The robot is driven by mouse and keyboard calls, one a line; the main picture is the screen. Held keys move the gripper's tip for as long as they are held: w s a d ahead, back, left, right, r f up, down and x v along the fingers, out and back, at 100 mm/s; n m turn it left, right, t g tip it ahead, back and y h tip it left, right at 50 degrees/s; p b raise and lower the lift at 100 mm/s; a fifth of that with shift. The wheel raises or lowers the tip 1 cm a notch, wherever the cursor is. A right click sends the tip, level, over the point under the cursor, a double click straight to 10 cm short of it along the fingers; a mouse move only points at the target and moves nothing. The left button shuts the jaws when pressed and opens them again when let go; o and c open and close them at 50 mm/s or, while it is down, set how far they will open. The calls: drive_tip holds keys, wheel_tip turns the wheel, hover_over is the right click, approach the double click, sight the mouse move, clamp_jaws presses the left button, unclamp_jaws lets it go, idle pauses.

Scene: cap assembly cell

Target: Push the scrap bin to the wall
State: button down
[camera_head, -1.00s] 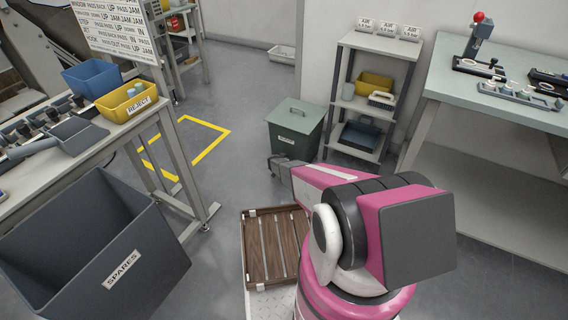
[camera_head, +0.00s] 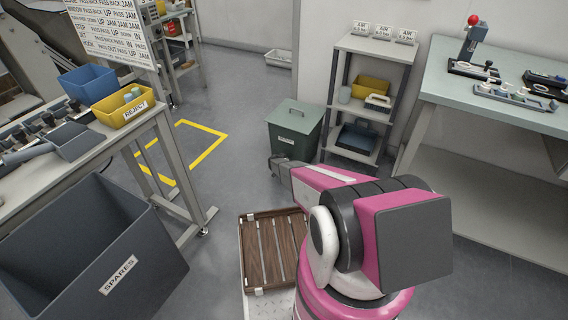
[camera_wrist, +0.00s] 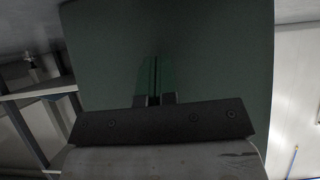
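The scrap bin is a dark green box (camera_head: 295,139) with a lid, a handle on top and a white label too small to read. In the wrist view the green bin wall (camera_wrist: 205,50) fills most of the picture. The gripper fingers (camera_wrist: 155,85) look close together there, against or very near the wall. Contact itself is hard to make out. Nothing is seen held between them.
The shelf rack (camera_head: 373,42) stands just behind and right of the bin, near the wall (camera_head: 315,50). A yellow floor outline (camera_head: 205,158) lies left. A spares bin (camera_head: 150,255) and table are near left, a wooden slatted tray (camera_head: 270,265) near front, a workbench (camera_head: 450,75) right.

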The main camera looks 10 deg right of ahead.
sight(288, 156)
drive_tip(key=shift+w+d, duration=0.6)
drive_tip(key=shift+w, duration=0.15)
drive_tip(key=shift+w+d, duration=0.55)
drive_tip(key=shift+w, duration=0.3)
drive_tip(key=shift+w+d, duration=1.05)
drive_tip(key=shift+w, duration=0.3)
drive_tip(key=shift+w+d, duration=1.05)
drive_tip(key=shift+w, duration=0.3)
drive_tip(key=shift+w+d, duration=0.85)
drive_tip(key=shift+w, duration=0.3)
drive_tip(key=shift+w+d, duration=0.85)
drive_tip(key=shift+w, duration=0.25)
drive_tip(key=f+v, duration=0.1)
drive_tip(key=v, duration=0.8)
drive_tip(key=shift+s+a, duration=0.2)
drive_tip(key=shift+s, duration=0.05)
